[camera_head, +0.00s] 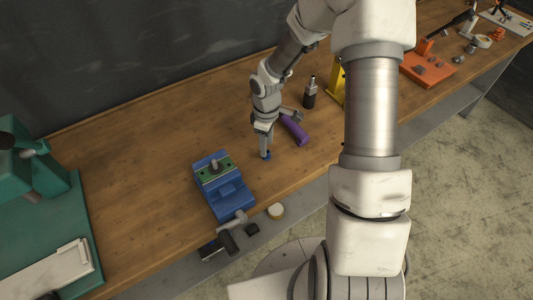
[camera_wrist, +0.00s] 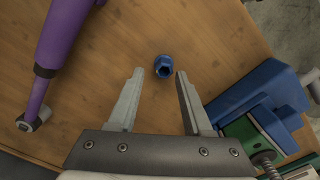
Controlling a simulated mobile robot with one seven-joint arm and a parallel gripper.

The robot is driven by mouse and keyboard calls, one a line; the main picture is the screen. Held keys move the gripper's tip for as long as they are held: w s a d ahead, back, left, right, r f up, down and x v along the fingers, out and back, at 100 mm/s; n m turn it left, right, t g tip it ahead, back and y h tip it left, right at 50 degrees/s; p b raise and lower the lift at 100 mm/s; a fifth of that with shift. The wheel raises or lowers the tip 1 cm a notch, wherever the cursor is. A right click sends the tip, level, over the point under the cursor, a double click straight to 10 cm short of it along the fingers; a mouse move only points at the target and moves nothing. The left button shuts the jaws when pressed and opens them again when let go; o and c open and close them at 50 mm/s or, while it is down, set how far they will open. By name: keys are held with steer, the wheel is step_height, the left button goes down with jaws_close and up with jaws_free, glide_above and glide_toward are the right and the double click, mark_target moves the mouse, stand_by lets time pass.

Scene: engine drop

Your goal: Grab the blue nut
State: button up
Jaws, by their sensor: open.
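The blue nut (camera_wrist: 163,67) lies on the wooden table, small and round with a dark hole in the top. In the head view the nut (camera_head: 267,155) shows just at the tip of my gripper (camera_head: 265,148). In the wrist view my gripper (camera_wrist: 155,90) is open and empty. The nut appears between the lines of the two fingers, near the level of their tips, closer to the right fingertip. No contact with the fingers shows. How high the fingertips are above the table is hard to tell.
A blue vise (camera_head: 222,187) with green jaw plates stands left of my gripper. A purple-handled tool (camera_head: 295,129) lies to the right, with a dark bottle (camera_head: 310,93) behind it. Green machinery (camera_head: 40,200) is at far left, an orange-based item (camera_head: 428,66) at far right.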

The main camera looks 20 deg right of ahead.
steer(key=shift+f, duration=1.3)
jaws_close()
steer(key=shift+r, duration=0.1)
